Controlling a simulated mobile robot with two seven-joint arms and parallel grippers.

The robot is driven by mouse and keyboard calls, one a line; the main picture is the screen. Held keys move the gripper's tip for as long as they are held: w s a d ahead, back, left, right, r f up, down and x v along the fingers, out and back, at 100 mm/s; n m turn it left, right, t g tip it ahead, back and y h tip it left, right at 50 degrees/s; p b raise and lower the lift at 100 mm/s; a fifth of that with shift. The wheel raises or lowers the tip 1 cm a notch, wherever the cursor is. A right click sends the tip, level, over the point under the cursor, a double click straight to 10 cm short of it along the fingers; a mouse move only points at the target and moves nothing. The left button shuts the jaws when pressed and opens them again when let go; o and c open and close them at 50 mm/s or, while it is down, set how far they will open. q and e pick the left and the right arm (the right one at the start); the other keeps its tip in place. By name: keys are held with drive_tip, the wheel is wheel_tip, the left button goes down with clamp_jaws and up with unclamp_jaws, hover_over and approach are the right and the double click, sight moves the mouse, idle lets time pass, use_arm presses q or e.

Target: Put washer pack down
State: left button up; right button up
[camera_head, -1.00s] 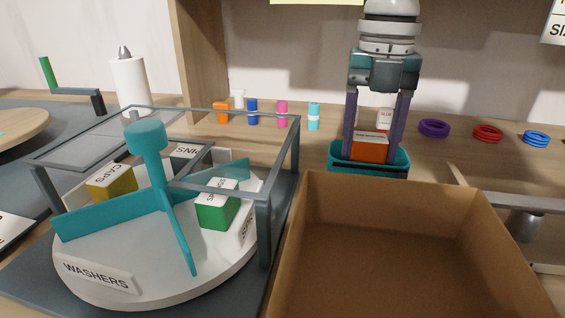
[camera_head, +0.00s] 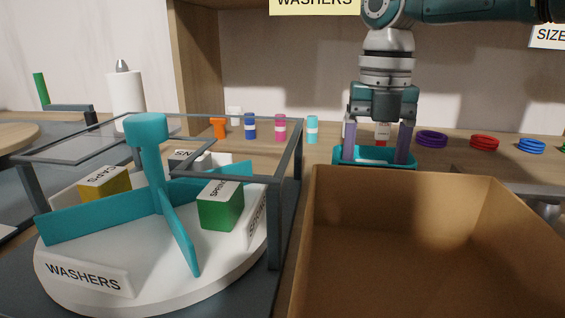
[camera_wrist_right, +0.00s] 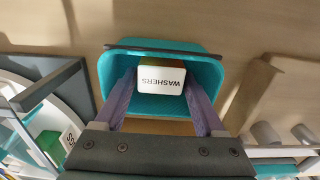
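The washer pack (camera_wrist_right: 161,78), a box with a white face labelled WASHERS, is inside the teal bin (camera_wrist_right: 207,73) in the right wrist view. In the head view the bin (camera_head: 375,163) stands behind the cardboard box, and the pack cannot be made out in it. My right gripper (camera_head: 377,155) points down with its two purple fingers in the bin. In the wrist view my fingers (camera_wrist_right: 161,90) are spread either side of the pack, with narrow gaps showing. My left gripper is out of view.
An open cardboard box (camera_head: 410,240) is in front of the bin. A round white turntable (camera_head: 165,285) with teal dividers and a grey frame (camera_head: 285,190) stands left. Purple (camera_head: 432,139), red (camera_head: 484,143) and blue (camera_head: 531,146) rings lie right of the bin.

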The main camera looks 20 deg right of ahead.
drive_tip(key=shift+o, duration=1.4)
drive_tip(key=shift+r, duration=0.1)
wheel_tip(320, 180, up, 12)
drive_tip(key=p, duration=0.2)
drive_tip(key=shift+p, duration=0.4)
drive_tip(key=shift+r, duration=0.1)
